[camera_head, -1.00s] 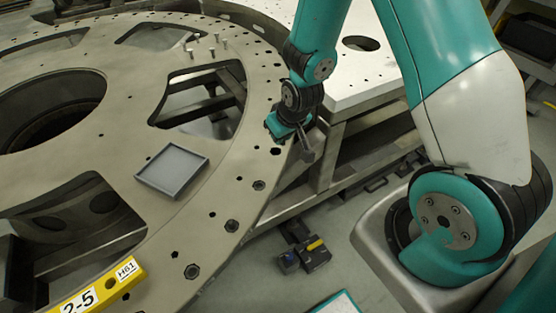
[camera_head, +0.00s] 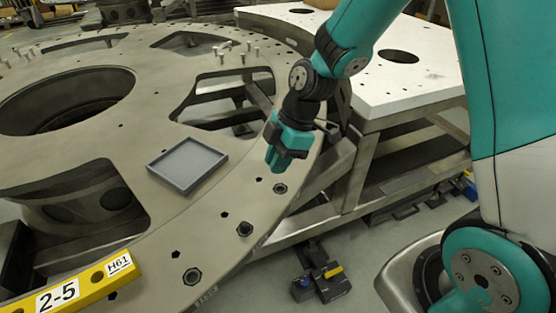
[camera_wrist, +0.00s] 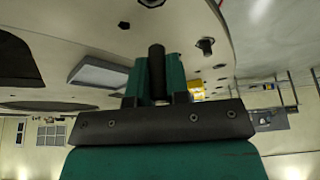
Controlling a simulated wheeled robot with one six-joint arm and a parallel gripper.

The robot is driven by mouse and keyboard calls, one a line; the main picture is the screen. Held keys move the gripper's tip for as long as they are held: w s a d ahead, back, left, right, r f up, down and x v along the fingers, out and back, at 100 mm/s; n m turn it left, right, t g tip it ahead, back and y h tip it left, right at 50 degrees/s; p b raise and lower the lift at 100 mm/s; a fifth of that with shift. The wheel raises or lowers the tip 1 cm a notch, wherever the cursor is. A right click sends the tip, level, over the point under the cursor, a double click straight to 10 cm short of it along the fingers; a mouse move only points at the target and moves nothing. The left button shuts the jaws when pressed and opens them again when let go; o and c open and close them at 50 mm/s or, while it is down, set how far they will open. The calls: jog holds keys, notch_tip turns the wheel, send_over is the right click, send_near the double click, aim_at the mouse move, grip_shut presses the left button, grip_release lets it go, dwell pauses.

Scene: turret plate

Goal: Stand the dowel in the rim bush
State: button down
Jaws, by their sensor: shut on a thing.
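My gripper (camera_head: 278,158) is above the plate's outer rim, right of the shallow tray. In the wrist view its green fingers (camera_wrist: 158,82) are shut on a dark cylindrical dowel (camera_wrist: 156,62), whose end sticks out beyond the fingertips. In the head view I cannot make out the dowel. Several dark bushes sit along the rim of the turret plate (camera_head: 150,218): one (camera_head: 280,188) just below the gripper, another (camera_head: 244,229) and a third (camera_head: 192,276) farther toward the front. I cannot tell which is the task's bush. A rim fitting (camera_wrist: 205,45) shows beside the dowel in the wrist view.
A shallow grey tray (camera_head: 186,162) lies on the plate. Several upright pins (camera_head: 242,54) stand farther back. A yellow bar marked 2-5 (camera_head: 75,289) lies at front left. A white-topped stand (camera_head: 425,72) is behind the arm. The plate has large openings.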

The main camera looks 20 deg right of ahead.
aim_at(276, 192)
jog(key=shift+f+b, duration=2.55)
jog(key=shift+f, duration=1)
jog(key=shift+s+f, duration=0.2)
jog(key=c, duration=1.2)
grip_release()
jog(key=shift+o, duration=0.9)
jog(key=v, duration=1.8)
jog(key=shift+a+r+p, duration=0.15)
jog(key=shift+r+p, duration=0.05)
jog(key=shift+p, duration=0.15)
jog(key=shift+w, duration=0.1)
jog(key=s+a+r+m+p, duration=0.2)
jog(key=s+a+m, duration=0.3)
jog(key=s, duration=0.4)
jog(key=s+a+r+m+p, duration=0.2)
jog(key=s+a+m, duration=0.3)
jog(key=s, duration=0.4)
jog(key=shift+s+a+r+m, duration=0.2)
jog(key=shift+r+m, duration=0.15)
jog(key=shift+m, duration=0.15)
